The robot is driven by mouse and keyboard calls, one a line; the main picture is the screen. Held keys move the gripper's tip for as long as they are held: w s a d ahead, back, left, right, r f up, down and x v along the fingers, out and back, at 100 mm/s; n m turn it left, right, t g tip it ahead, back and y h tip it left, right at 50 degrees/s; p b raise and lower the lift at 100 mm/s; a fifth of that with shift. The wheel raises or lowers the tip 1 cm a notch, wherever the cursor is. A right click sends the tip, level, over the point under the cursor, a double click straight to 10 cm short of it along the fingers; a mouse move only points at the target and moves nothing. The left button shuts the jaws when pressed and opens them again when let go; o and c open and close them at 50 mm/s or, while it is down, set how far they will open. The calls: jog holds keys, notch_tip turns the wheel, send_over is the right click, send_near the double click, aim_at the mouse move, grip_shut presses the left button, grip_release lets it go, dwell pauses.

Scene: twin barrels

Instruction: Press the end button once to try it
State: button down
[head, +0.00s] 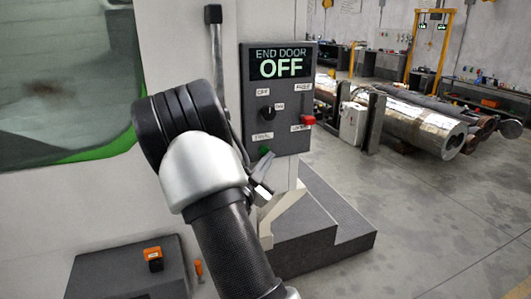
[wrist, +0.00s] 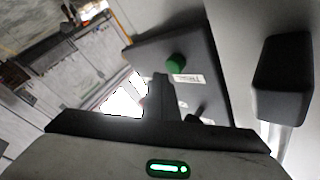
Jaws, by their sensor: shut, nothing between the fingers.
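A grey control panel (head: 279,134) shows a lit display (head: 281,63) reading "END DOOR OFF". Contact cannot be told.
A black-topped upright lever (head: 215,45) stands left of the panel; its dark grip (wrist: 283,75) is near on the right in the wrist view. A grey stepped base (head: 325,235) is below the panel. Open floor lies right.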

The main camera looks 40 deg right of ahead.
jog(key=shift+w, duration=0.1)
dwell(0.6)
jog(key=shift+w+d+b, duration=0.1)
jog(key=shift+w+b, duration=0.2)
jog(key=shift+b, duration=0.15)
jog(key=shift+w+d+b, duration=0.15)
jog(key=shift+w+b, duration=0.2)
jog(key=shift+w, duration=0.25)
dwell(0.6)
dwell(0.3)
jog(key=shift+s+a+b, duration=0.15)
jog(key=shift+s+b, duration=0.05)
jog(key=shift+s, duration=0.3)
jog(key=shift+s+a+b, duration=0.15)
jog(key=shift+s+b, duration=0.05)
jog(key=shift+s, duration=0.3)
jog(key=shift+s, duration=0.1)
jog(key=shift+s+a+b, duration=0.2)
jog(key=shift+s+b, duration=0.05)
jog(key=shift+s, duration=0.55)
jog(key=shift+s+a+b, duration=0.15)
jog(key=shift+s+b, duration=0.1)
jog(key=shift+s, duration=0.5)
jog(key=shift+s+a+b, duration=0.2)
jog(key=shift+s+b, duration=0.05)
jog(key=shift+s, duration=0.55)
